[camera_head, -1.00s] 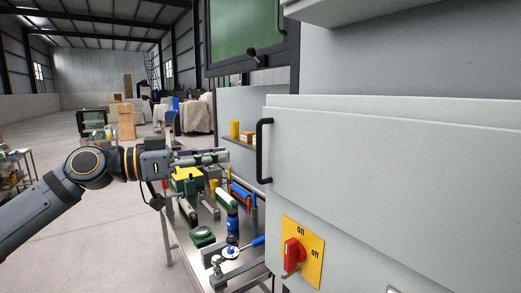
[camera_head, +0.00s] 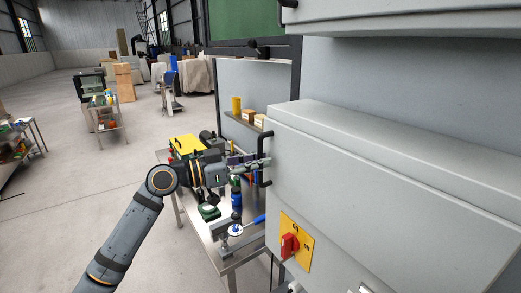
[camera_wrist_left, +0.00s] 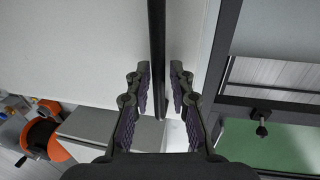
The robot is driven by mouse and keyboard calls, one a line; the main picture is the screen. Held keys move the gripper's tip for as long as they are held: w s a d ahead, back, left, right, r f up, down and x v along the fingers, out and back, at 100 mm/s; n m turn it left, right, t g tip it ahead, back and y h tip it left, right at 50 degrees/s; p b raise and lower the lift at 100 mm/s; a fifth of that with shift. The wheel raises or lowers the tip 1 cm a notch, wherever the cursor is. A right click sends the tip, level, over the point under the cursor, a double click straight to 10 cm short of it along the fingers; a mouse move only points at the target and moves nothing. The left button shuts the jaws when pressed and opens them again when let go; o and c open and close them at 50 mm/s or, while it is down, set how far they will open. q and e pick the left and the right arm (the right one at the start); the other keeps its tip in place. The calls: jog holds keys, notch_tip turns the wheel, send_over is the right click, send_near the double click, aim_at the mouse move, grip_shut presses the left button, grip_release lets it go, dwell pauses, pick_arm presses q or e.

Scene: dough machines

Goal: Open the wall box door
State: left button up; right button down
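The grey wall box (camera_head: 370,180) fills the right of the head view, and its door looks closed. A black upright bar handle (camera_head: 265,180) is on the left edge of the door. My left gripper (camera_head: 260,163) is at the handle, reaching it from the left. My right gripper is not in view.
A metal workbench (camera_head: 228,264) with tools and a yellow-topped box (camera_head: 186,145) stands to the left, under my left arm. Open concrete floor (camera_head: 60,215) lies farther left.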

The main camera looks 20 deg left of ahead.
pick_arm(q)
jog(key=shift+w+d, duration=0.2)
jog(key=shift+d, duration=0.15)
grip_shut()
